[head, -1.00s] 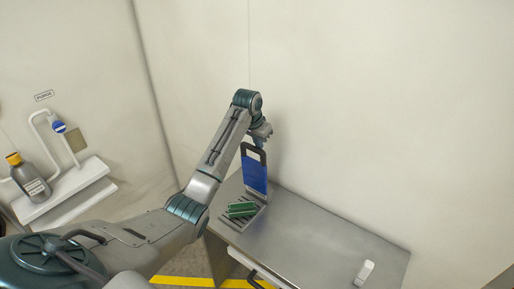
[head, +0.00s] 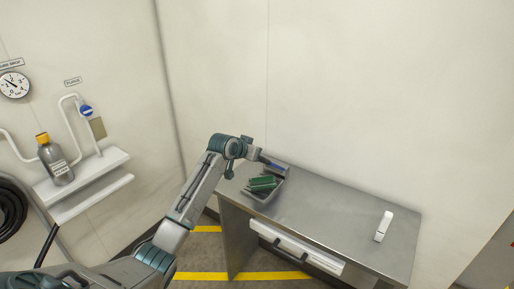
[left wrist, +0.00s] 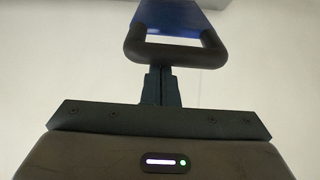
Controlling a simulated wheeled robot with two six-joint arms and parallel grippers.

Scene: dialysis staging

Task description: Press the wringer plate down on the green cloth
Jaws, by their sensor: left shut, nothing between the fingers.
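The green cloth (head: 262,184) lies in the ribbed grey wringer tray (head: 266,199) at the left end of the steel table. The blue wringer plate (head: 277,166) shows as a thin, foreshortened strip behind the cloth, tilted and apart from it; my gripper partly hides it. In the left wrist view the plate (left wrist: 180,18) is at the top, with its black handle (left wrist: 178,54) just beyond my fingertips. My left gripper (head: 258,155) is at the handle end, its fingers shut and empty; whether they touch the handle is unclear. My right gripper is not in view.
The steel table (head: 335,215) is clear to the right except for a small white object (head: 383,226). A drawer with a dark handle (head: 290,252) is below. A bottle (head: 55,160) stands on a white wall shelf (head: 85,180) at left.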

